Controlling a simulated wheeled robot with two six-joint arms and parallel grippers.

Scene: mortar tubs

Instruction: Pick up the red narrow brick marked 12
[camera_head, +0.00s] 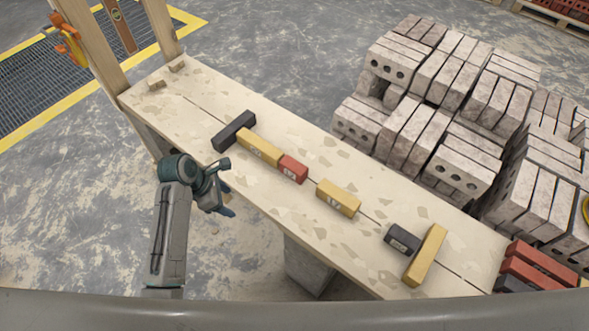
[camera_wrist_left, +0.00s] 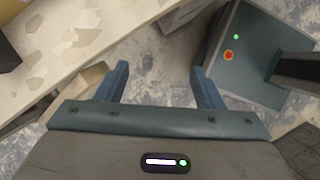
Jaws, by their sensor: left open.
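The red narrow brick (camera_head: 292,169) lies on the wooden bench in the head view, its end close against a long yellow brick (camera_head: 258,147). A pale mark shows on its side, too small to read for certain. My left gripper (camera_head: 228,200) is at the bench's near-left edge, left of and below the red brick in the picture and apart from it. In the left wrist view the two blue fingers (camera_wrist_left: 158,85) are spread with nothing between them, over the floor beside the bench. The red brick is not in the wrist view. My right gripper is not in view.
The bench (camera_head: 330,245) also holds a black brick (camera_head: 234,131), another yellow brick (camera_head: 338,198), a dark marked brick (camera_head: 402,239) and a yellow brick (camera_head: 425,254) at the right. Red bricks (camera_head: 540,264) sit at the far right end. Grey block stacks (camera_head: 440,80) stand behind.

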